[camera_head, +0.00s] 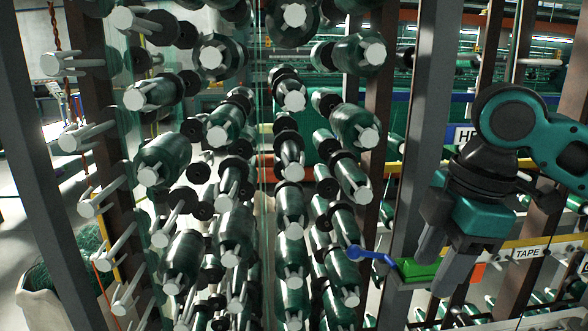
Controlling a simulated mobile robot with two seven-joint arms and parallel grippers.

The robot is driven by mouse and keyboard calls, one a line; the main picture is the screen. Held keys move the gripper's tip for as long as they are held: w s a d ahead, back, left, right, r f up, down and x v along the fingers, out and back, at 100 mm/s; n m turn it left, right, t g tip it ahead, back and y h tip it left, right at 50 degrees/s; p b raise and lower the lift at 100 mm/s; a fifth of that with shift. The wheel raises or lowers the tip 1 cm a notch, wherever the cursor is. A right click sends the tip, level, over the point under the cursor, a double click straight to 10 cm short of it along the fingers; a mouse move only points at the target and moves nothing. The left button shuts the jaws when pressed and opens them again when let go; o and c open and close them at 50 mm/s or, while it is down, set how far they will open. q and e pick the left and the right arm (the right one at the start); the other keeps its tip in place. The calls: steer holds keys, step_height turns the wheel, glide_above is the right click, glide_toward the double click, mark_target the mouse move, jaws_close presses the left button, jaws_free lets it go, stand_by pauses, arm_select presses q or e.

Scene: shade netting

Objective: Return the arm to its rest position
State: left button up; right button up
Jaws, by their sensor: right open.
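My right arm comes in from the right, and my right gripper (436,272) points down at the right side of the head view. Its two fingers are apart, with nothing seen clamped between them. A green block (415,269) shows just behind and left of the fingers. A small blue tool-like piece (370,255) sticks out to the left of that block. I cannot tell whether the fingers touch the block. My left gripper is not in view.
A rack of green bobbins (238,228) on pale pegs fills the middle, with dark uprights (420,120) beside it. Empty pegs (100,195) line the left. A yellow rail carries a TAPE label (527,252) at the right. A bin of green netting (50,285) stands lower left.

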steer(key=w+a+f+m+t+y, duration=0.2)
steer(key=a+f+m+t+y, duration=0.15)
steer(key=a+f, duration=0.45)
steer(key=w+a+f+m+t+y, duration=0.2)
steer(key=w+a+f+m+y, duration=0.15)
steer(key=f, duration=0.85)
steer(key=s+d+f+m+t+h, duration=0.2)
steer(key=s+d+f+m+h, duration=0.1)
steer(key=s+f, duration=0.5)
steer(key=s+d+f+m+t+h, duration=0.2)
steer(key=s+d+f+m, duration=0.3)
steer(key=s+d+f, duration=0.3)
steer(key=shift+s+f+m+h, duration=0.15)
steer(key=shift+f+m+h, duration=0.15)
steer(key=shift+f+h, duration=0.5)
steer(key=shift+r+t, duration=0.1)
steer(key=shift+t, duration=0.15)
